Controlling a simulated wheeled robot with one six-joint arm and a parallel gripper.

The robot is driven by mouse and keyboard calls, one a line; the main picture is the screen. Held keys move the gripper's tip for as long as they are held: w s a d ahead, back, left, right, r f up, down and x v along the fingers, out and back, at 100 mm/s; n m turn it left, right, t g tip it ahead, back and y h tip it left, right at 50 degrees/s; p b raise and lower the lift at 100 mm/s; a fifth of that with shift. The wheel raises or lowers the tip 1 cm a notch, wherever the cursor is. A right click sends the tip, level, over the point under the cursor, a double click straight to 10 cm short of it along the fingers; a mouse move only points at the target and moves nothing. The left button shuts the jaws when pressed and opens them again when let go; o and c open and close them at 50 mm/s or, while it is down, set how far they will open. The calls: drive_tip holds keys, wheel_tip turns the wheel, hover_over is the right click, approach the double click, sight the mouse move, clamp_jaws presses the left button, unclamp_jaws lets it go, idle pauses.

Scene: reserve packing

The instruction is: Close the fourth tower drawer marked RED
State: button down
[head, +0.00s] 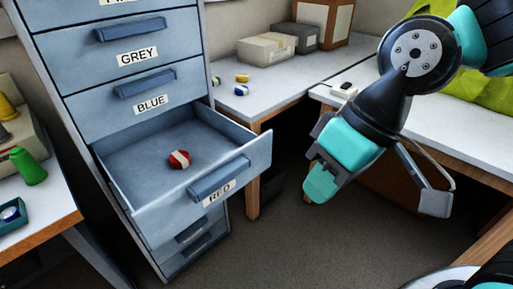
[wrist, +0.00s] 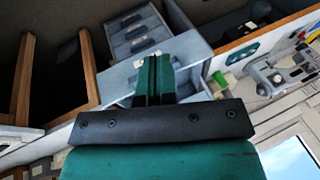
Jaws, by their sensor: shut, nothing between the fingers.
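The blue-grey drawer tower (head: 130,75) stands at the left of the head view, with drawers labelled GREY and BLUE above the one labelled RED. The RED drawer (head: 245,165) is pulled well out, with a bar handle (head: 218,178) on its front. A red and white round object (head: 179,159) lies inside it. My gripper (head: 312,190) is shut and empty, in the air to the right of the drawer front and apart from it. In the wrist view the shut fingers (wrist: 154,75) cover part of the open drawer (wrist: 195,50).
A white-topped desk (head: 285,78) with boxes and small balls stands behind right of the tower. Another desk (head: 440,125) is behind my arm. A table (head: 40,205) with a green bottle (head: 28,166) is at left. The floor before the drawer is clear.

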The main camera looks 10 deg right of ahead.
drive_tip(key=w+a+f+m+t+y+p, duration=0.1)
drive_tip(key=w+a+m+y+p, duration=0.15)
drive_tip(key=w, duration=0.45)
drive_tip(key=m+t+h+p, duration=0.2)
drive_tip(key=m+t+p, duration=0.55)
drive_tip(key=m, duration=0.75)
approach(263, 158)
drive_tip(key=shift+g, duration=0.45)
drive_tip(key=p+x, duration=0.4)
drive_tip(key=x, duration=0.1)
drive_tip(key=shift+w+f, duration=0.15)
drive_tip(key=shift+w, duration=0.2)
drive_tip(key=shift+w+a+f, duration=0.1)
drive_tip(key=shift+w+a, duration=0.15)
drive_tip(key=shift+w, duration=0.25)
